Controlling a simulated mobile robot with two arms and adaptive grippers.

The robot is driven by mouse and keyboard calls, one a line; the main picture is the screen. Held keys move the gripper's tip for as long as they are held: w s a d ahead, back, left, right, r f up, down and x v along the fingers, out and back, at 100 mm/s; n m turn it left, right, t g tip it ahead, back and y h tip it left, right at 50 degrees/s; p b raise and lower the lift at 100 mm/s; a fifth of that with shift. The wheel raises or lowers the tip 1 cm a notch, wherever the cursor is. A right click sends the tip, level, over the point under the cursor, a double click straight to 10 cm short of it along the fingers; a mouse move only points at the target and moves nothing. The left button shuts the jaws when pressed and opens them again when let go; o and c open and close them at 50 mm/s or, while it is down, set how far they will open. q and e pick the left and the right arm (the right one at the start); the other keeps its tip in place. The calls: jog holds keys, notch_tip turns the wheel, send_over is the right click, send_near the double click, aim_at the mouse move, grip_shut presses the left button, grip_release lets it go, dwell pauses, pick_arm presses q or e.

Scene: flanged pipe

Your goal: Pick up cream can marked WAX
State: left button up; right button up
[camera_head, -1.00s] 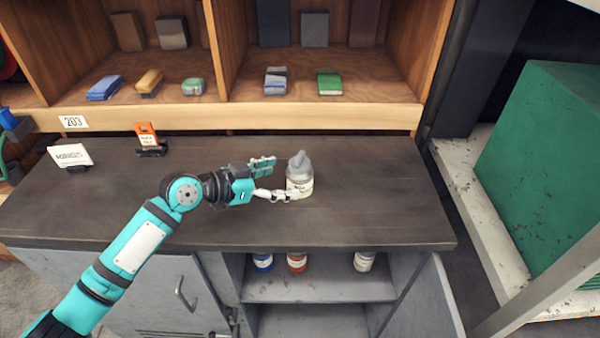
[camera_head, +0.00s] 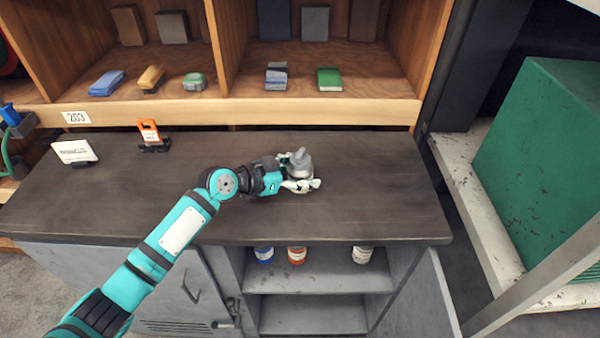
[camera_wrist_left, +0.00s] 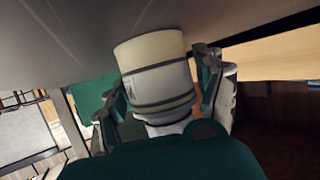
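A pale can or jar (camera_head: 300,172) with a grey top stands on the dark workbench. In the left wrist view the can (camera_wrist_left: 158,75) shows inverted, with a cream band, dark rings and small dark marking I cannot read. My left gripper (camera_head: 300,178) is at the can, one finger along its near side and the other mostly hidden behind it. In the left wrist view the can sits between the spread fingers of my left gripper (camera_wrist_left: 168,95); a narrow gap shows on the right side. Whether the left-hand finger touches is unclear. My right gripper is not in view.
The lower shelf holds a blue can (camera_head: 264,255), an orange can (camera_head: 297,255) and a white can (camera_head: 362,254). A white card (camera_head: 74,152) and an orange sign (camera_head: 149,133) stand at the bench's left. The bench top (camera_head: 380,190) right of the can is clear.

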pick_arm(q)
jog(key=c, duration=0.6)
jog(key=shift+o, duration=0.2)
jog(key=shift+r, duration=0.1)
